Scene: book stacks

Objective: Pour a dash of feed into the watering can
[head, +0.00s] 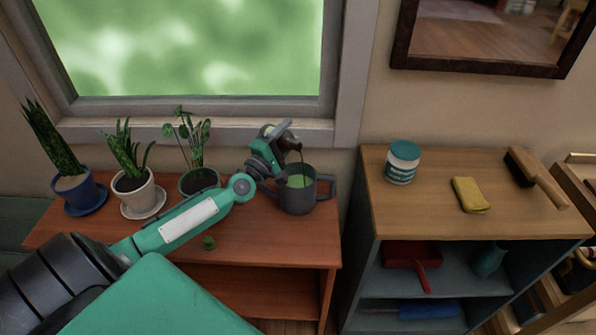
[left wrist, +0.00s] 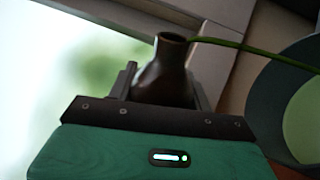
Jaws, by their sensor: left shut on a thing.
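My left gripper (head: 280,138) is shut on a small dark brown bottle (head: 291,143) and holds it tipped over above the watering can. The bottle neck (left wrist: 171,50) also shows in the left wrist view, between the fingers. A thin dark green stream (left wrist: 255,50) leaves its mouth towards the can. The grey watering can (head: 298,199) stands upright on the red-brown bench, with light green liquid showing inside. Its rim (left wrist: 262,85) is partly in view at the right of the left wrist view. A small green cap (head: 209,243) lies on the bench. My right gripper is out of view.
Three potted plants stand left on the bench (head: 262,238): a blue pot (head: 80,196), a white pot (head: 137,197) and a green pot (head: 199,182).

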